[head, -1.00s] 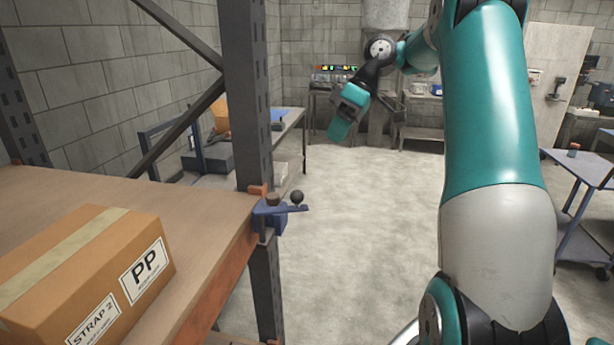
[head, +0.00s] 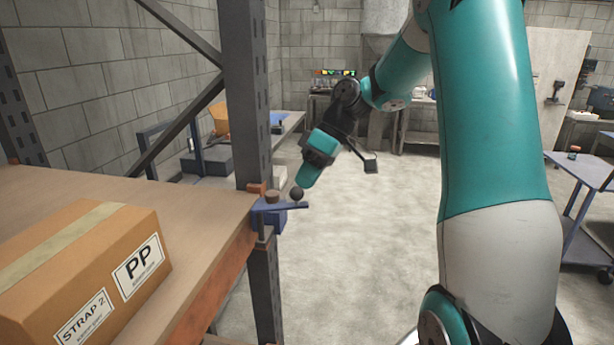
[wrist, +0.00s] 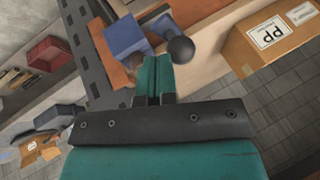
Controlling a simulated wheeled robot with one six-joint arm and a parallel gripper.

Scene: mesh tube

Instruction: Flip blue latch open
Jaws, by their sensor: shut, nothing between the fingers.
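The blue latch (head: 277,210) is fixed to the shelf post at the shelf's corner, with a flat blue arm pointing right and a dark ball knob (head: 297,194) on its end. In the wrist view the blue latch body (wrist: 127,38) is beyond the fingers and the dark knob (wrist: 180,49) is just right of the fingertips. My gripper (head: 306,183) is shut and empty, its tip right by the knob in the head view. I cannot tell whether it touches the knob. Part of the latch is hidden behind the knob and fingers in the wrist view.
A cardboard box (head: 95,275) marked PP sits on the wooden shelf (head: 205,205) at left. The dark steel post (head: 247,95) stands behind the latch. The floor (head: 370,240) right of the latch is clear. A blue cart (head: 580,190) is at far right.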

